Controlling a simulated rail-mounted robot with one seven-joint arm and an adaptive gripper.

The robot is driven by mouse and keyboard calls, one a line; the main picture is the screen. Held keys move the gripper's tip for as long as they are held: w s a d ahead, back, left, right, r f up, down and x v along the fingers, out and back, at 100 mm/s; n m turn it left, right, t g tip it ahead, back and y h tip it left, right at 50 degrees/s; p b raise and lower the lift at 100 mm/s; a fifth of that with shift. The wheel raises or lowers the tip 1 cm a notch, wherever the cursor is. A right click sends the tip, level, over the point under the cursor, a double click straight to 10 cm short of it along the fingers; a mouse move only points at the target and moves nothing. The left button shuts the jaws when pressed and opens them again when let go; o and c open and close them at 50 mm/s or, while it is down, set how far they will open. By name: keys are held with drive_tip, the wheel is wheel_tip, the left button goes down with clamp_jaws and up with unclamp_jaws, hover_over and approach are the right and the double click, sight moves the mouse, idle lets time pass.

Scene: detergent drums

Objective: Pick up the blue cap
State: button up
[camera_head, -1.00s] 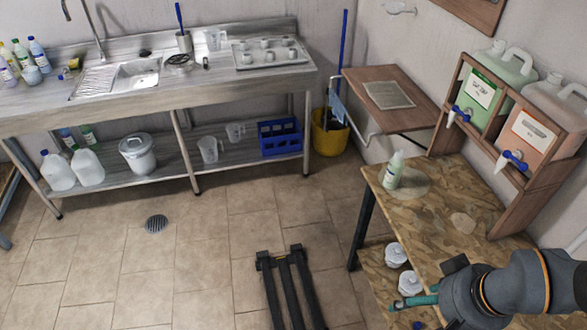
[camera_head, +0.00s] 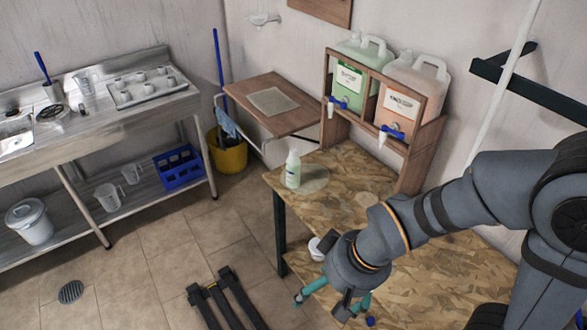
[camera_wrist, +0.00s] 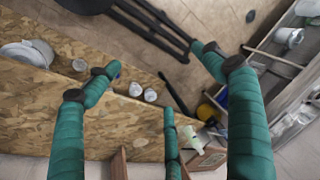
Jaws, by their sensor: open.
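A small round blue object, likely the blue cap (camera_head: 370,321), shows at the bottom of the head view, just right of my gripper (camera_head: 322,306). It is small and partly cut off by my gripper and the table area, so its exact resting surface is unclear. My gripper's teal fingers are spread open with nothing between them. They also show spread in the wrist view (camera_wrist: 160,70), over the floor and the wooden board's edge.
The chipboard table (camera_head: 430,262) carries a white-green bottle (camera_head: 292,170) near its far left corner. A rack holds a green drum (camera_head: 349,85) and a pink drum (camera_head: 400,103) with blue taps. White lidded jars (camera_wrist: 136,89) sit below. A black stand (camera_head: 222,300) is on the floor.

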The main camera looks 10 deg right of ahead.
drive_tip(key=shift+c, duration=0.3)
drive_tip(key=c, duration=0.8)
